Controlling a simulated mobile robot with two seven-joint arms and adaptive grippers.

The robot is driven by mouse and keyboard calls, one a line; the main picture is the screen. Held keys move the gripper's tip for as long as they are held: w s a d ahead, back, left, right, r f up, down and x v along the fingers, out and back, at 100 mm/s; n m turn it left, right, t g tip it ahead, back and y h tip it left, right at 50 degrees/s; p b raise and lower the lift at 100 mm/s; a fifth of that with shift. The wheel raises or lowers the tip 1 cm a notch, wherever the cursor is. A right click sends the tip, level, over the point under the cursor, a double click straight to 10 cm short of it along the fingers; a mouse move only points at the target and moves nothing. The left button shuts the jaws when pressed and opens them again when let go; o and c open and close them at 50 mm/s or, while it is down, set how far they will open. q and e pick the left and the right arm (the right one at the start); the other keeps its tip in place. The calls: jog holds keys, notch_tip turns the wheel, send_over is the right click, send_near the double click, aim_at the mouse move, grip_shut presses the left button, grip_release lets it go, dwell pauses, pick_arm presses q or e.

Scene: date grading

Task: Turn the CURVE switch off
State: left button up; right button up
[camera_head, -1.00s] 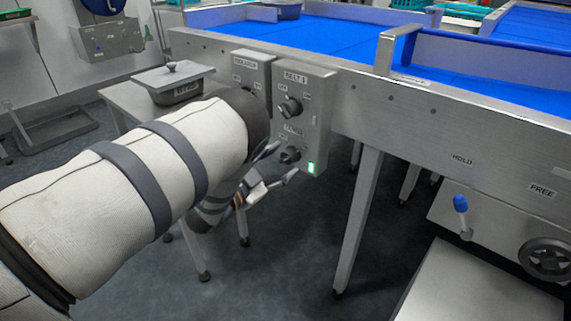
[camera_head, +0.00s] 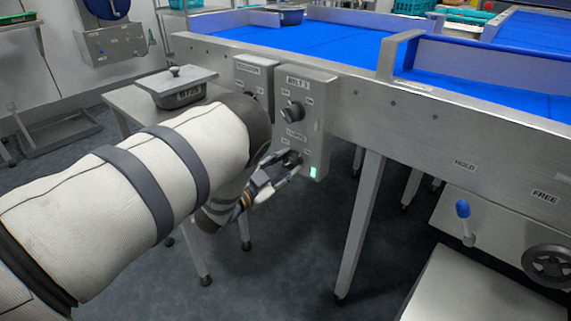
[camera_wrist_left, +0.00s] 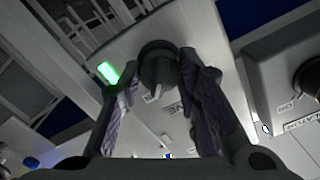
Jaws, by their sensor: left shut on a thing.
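The grey control box (camera_head: 318,105) hangs on the side of the blue-belted table. Its upper knob (camera_head: 292,111) sits under a BELT label. The lower knob, the CURVE switch (camera_head: 293,156), is partly hidden by my left gripper (camera_head: 284,167). In the left wrist view the CURVE switch (camera_wrist_left: 158,68) is a dark round knob with a pale pointer mark, between the two fingers of my left gripper (camera_wrist_left: 160,92). The gripper is shut on it. A green lamp (camera_head: 313,172) is lit near the box's lower corner; it also glows in the wrist view (camera_wrist_left: 108,72). My right gripper is not in view.
A second control box (camera_head: 254,72) stands just left of the first. A lidded metal container (camera_head: 177,90) is on a side table. A blue-tipped lever (camera_head: 463,209) and a dark handwheel (camera_head: 548,262) are at the right. A table leg (camera_head: 358,225) stands below.

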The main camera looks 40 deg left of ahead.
pick_arm(q)
jog(key=n+p, duration=0.1)
jog(key=n, duration=0.1)
jog(key=n+p, duration=0.1)
jog(key=n, duration=0.1)
jog(key=shift+a+r, duration=0.1)
jog(key=shift+r, duration=0.1)
jog(key=n+p, duration=0.1)
jog(key=n, duration=0.3)
jog(key=shift+f+n, duration=0.1)
jog(key=shift+n, duration=0.2)
jog(key=n, duration=0.4)
jog(key=shift+f+p, duration=0.1)
jog(key=shift+p, duration=0.25)
jog(key=shift+n, duration=2.4)
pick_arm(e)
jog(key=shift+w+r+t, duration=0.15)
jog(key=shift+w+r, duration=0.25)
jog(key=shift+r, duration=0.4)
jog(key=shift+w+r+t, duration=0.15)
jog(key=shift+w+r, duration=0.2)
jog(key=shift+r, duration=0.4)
pick_arm(q)
jog(key=shift+f, duration=0.1)
jog(key=o, duration=1.1)
jog(key=shift+o, duration=0.2)
jog(key=shift+s, duration=0.1)
